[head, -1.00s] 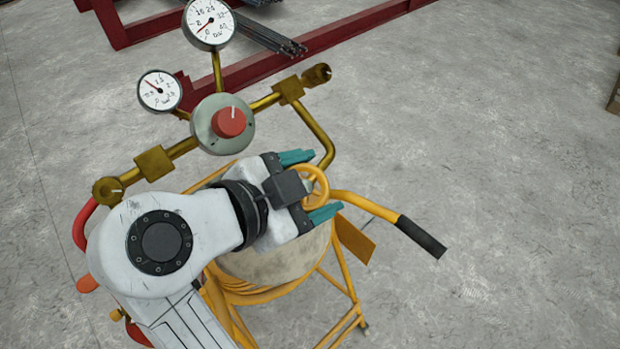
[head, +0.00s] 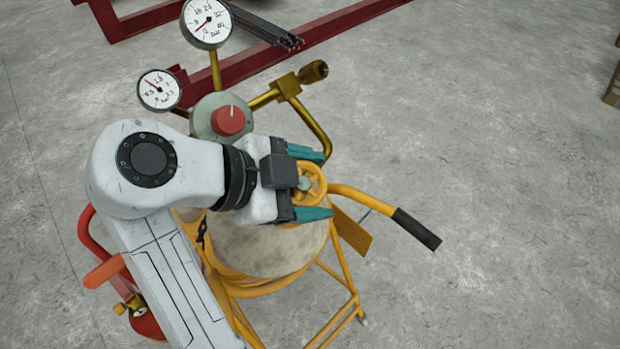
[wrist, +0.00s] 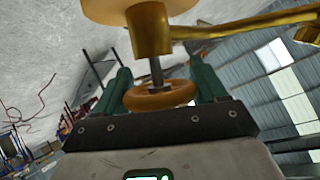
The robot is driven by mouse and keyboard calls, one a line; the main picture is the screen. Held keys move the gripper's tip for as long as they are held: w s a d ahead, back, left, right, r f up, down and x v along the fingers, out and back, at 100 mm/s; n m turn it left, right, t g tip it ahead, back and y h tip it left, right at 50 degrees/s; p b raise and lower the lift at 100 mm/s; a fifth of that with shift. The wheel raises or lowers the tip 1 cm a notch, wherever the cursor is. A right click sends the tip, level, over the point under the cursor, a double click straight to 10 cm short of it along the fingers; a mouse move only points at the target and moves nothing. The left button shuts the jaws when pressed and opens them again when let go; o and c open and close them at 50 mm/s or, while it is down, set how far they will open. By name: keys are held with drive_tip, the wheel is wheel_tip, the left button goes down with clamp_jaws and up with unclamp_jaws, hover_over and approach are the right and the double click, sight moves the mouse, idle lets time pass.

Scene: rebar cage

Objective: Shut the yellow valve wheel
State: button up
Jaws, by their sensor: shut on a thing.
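The yellow valve wheel (head: 311,184) sits on the brass pipework above a yellow-framed tank cart. My gripper (head: 312,183) comes in from the left, with one teal finger at the upper side of the wheel and the other at the lower side. It is shut on the wheel. In the wrist view the orange-yellow wheel (wrist: 160,96) sits on a grey stem below a brass valve body (wrist: 149,30), between my two green fingers. Part of the wheel's near side is hidden by the gripper in the head view.
Two round gauges (head: 207,21) and a regulator with a red knob (head: 228,121) stand just above my arm. A yellow handle with a black grip (head: 416,229) sticks out to the right. Red steel beams (head: 240,77) lie behind.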

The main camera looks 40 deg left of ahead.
drive_tip(key=shift+s+f, duration=0.1)
drive_tip(key=shift+f, duration=0.25)
drive_tip(key=o, duration=0.9)
drive_tip(key=shift+a, duration=0.1)
drive_tip(key=shift+c, duration=0.2)
drive_tip(key=shift+o, duration=0.8)
drive_tip(key=shift+r, duration=0.2)
drive_tip(key=b+v, duration=0.1)
drive_tip(key=v, duration=0.9)
drive_tip(key=shift+s+r, duration=0.2)
drive_tip(key=shift+s, duration=0.05)
drive_tip(key=shift+a, duration=0.1)
